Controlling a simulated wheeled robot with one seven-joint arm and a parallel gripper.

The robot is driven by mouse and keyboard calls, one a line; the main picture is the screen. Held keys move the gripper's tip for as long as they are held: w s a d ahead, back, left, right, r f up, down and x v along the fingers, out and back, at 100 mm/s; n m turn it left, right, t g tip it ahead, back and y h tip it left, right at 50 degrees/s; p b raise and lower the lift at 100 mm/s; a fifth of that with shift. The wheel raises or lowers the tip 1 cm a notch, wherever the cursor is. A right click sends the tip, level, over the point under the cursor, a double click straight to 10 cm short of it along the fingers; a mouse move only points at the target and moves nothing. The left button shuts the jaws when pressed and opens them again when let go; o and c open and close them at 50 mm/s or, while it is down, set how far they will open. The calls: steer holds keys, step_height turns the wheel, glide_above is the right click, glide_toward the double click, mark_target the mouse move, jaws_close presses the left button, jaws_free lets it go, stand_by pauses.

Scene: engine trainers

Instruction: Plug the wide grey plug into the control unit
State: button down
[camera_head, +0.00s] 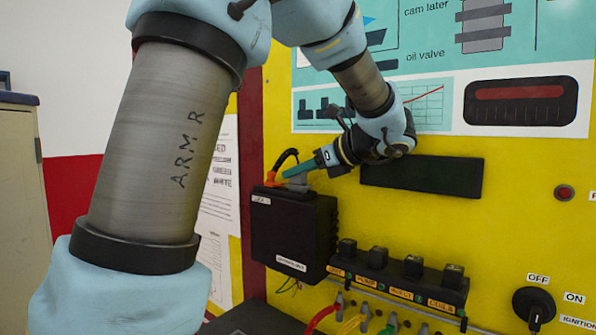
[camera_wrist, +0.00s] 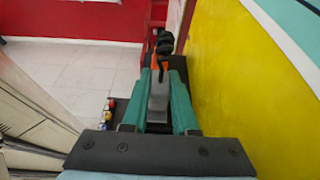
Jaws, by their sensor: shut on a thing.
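The control unit (camera_head: 292,230) is a black box mounted on the yellow panel, left of centre in the head view. My gripper (camera_head: 297,170) has teal fingers and is just above the top of this box. It is shut on the wide grey plug (camera_wrist: 158,96), which lies between the fingers in the wrist view. An orange part (camera_wrist: 160,63) and a black cable (camera_wrist: 164,42) come off its far end. In the head view the grey plug (camera_head: 298,182) overlaps the unit's top edge. I cannot tell whether it is seated, because the fingers partly hide it.
A row of several black relays (camera_head: 397,265) with coloured cables below stands right of the control unit. A dark bar (camera_head: 423,176) sits on the panel right of my gripper. An ignition switch (camera_head: 534,304) is at lower right. A cabinet (camera_head: 22,200) stands at far left.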

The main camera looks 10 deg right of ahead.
steer(key=shift+f, duration=0.45)
steer(key=c, duration=0.9)
jaws_free()
steer(key=shift+s+d+r+p, duration=0.45)
steer(key=shift+r+p, duration=0.05)
steer(key=shift+r, duration=0.05)
steer(key=shift+p+v, duration=1.05)
steer(key=shift+v, duration=0.6)
steer(key=shift+r, duration=0.25)
